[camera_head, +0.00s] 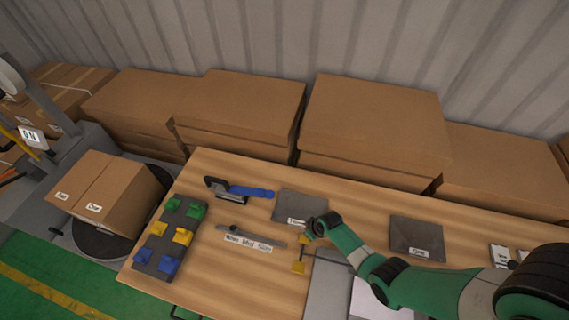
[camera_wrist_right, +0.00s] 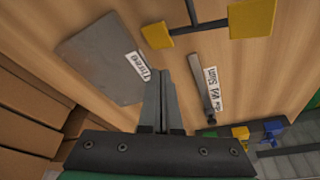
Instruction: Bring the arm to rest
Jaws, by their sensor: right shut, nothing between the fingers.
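My right arm comes in from the right in the head view, and its gripper (camera_head: 312,228) is over the middle of the table. In the right wrist view the gripper (camera_wrist_right: 161,78) has its two fingers together with nothing between them. It is above the wooden table (camera_head: 215,285), between a grey plate labelled "Three" (camera_wrist_right: 98,68) and a slim dark bar (camera_wrist_right: 201,90) with a white label. Two yellow blocks on dark rods show in the wrist view, one (camera_wrist_right: 157,36) just beyond the fingertips. My left gripper is not in view.
A dark rack (camera_head: 152,250) holds green, yellow and blue blocks at the table's left. A blue-handled tool (camera_head: 245,192) lies behind the bar. Another labelled grey plate (camera_head: 417,235) lies at right. Cardboard boxes (camera_head: 375,115) line the back; a carton (camera_head: 108,195) stands left.

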